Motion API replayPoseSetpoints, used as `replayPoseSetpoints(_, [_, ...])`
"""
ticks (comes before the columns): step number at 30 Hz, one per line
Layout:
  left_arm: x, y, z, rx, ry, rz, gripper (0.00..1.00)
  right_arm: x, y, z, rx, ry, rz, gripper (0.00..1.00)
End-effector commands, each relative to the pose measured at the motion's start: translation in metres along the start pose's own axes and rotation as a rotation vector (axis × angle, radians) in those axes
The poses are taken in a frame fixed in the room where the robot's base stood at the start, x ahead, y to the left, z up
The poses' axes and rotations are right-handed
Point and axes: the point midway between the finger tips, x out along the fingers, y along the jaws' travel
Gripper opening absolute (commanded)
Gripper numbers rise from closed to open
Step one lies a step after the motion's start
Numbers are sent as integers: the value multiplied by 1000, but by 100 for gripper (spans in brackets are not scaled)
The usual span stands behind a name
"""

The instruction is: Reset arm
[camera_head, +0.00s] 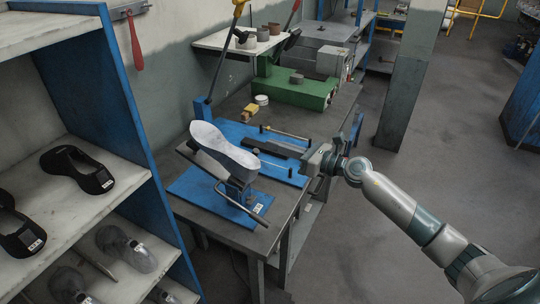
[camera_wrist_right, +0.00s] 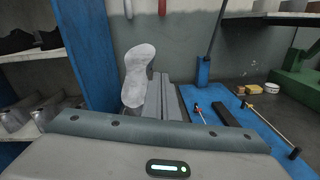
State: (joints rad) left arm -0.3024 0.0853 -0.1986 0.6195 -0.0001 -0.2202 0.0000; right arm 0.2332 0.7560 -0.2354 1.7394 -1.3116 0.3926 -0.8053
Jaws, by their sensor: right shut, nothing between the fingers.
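My right arm comes in from the right in the head view, and its gripper (camera_head: 314,162) is over the right edge of the workbench, shut and empty. The rotary sole mould (camera_head: 240,190) stands on a blue plate near the front of the bench, to the left of the gripper and apart from it. A pale grey sole (camera_head: 222,146) lies tilted on top of the mould. The sole also shows in the right wrist view (camera_wrist_right: 138,75), beyond the grey housing at the bottom. My left gripper is not in view.
A second blue plate (camera_head: 235,130) holds rods and a dark bar. A green machine (camera_head: 295,90) stands at the back. Open floor (camera_head: 440,150) lies to the right.

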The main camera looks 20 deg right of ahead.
Motion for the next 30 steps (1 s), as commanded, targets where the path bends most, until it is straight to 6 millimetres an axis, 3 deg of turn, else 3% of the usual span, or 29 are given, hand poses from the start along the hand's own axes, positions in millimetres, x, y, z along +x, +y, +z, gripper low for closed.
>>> replayPoseSetpoints(6, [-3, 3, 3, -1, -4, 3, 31, -4, -6, 11, 1, 6, 1, 0])
replayPoseSetpoints(23, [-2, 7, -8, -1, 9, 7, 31, -4, -6, 10, 5, 7, 1, 0])
replayPoseSetpoints(30, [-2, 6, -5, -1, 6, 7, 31, -4, 8, 10, 147, -83, -20, 0])
